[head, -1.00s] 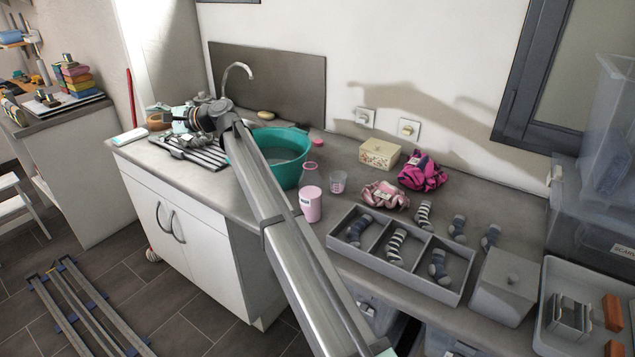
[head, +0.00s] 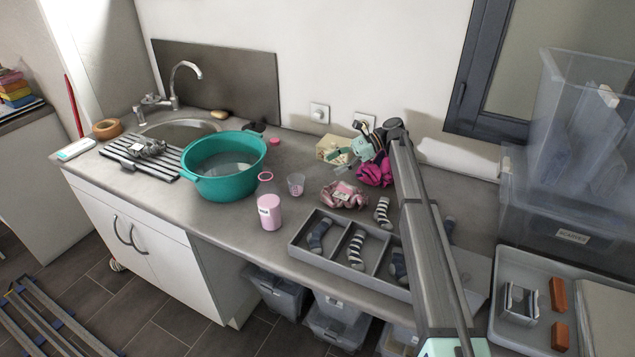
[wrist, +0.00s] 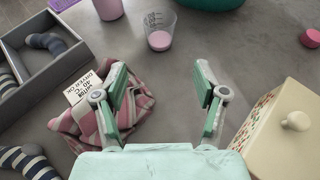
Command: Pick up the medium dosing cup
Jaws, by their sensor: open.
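A small clear cup with graduation marks and pink in its bottom (head: 296,185) stands upright on the grey counter. It also shows at the top of the wrist view (wrist: 160,30). I take it for the dosing cup, but cannot tell its size class. My gripper (head: 346,153) is above the counter near the back wall, beside the cream box. In the wrist view my gripper (wrist: 162,80) is open and empty, fingers apart. The cup lies beyond the fingertips, roughly centred between them, not touched.
A pink-white striped cloth bundle (wrist: 140,110) lies by the left finger. The cream box (wrist: 285,130) stands close on the right. A pink canister (head: 269,212), teal basin (head: 225,165) and sock tray (head: 300,243) surround the cup. Bare counter lies between the fingers and the cup.

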